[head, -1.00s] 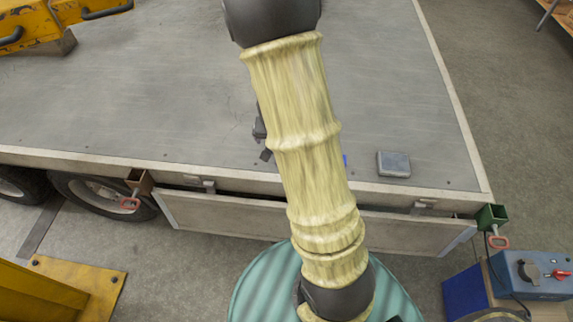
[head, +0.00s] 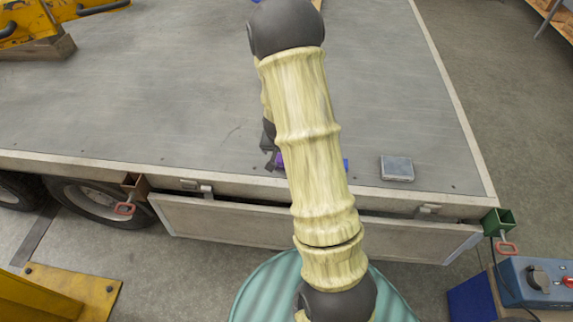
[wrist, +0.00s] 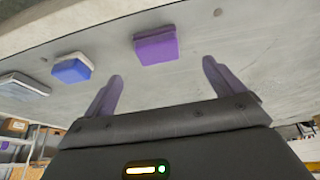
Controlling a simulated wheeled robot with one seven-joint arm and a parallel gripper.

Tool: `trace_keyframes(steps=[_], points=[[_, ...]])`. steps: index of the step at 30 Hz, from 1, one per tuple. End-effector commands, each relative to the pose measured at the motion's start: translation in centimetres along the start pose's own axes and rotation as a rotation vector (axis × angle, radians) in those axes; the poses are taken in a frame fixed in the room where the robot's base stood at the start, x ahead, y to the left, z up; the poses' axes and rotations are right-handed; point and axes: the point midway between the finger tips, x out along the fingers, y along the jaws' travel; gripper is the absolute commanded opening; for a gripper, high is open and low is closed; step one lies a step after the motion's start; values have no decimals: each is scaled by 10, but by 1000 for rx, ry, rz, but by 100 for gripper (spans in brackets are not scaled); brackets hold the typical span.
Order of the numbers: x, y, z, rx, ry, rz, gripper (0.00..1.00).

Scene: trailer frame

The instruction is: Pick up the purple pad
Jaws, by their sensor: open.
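The purple pad (wrist: 156,46) lies on the grey trailer bed in the wrist view, just beyond my fingertips and between them, slightly left of centre. My gripper (wrist: 160,80) is open and empty, its two fingers apart and not touching the pad. In the head view only a small bit of the purple pad (head: 279,160) shows beside my arm, which hides most of it. Part of my gripper (head: 269,158) shows there as a dark shape at the left of the arm.
A blue pad (wrist: 72,69) lies left of the purple one, and a grey pad (head: 397,168) lies farther along the bed's near edge. A yellow machine (head: 30,28) stands at the far left. The bed (head: 130,110) is otherwise largely clear.

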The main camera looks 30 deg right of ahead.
Motion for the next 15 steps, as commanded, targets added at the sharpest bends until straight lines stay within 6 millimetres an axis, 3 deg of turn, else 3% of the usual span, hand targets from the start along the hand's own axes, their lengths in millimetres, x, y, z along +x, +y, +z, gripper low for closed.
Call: trace_keyframes(steps=[1, 6, 15], points=[[12, 1, 1, 2, -2, 2, 94], [35, 1, 1, 1, -2, 1, 94], [39, 0, 0, 0, 0, 0, 94]])
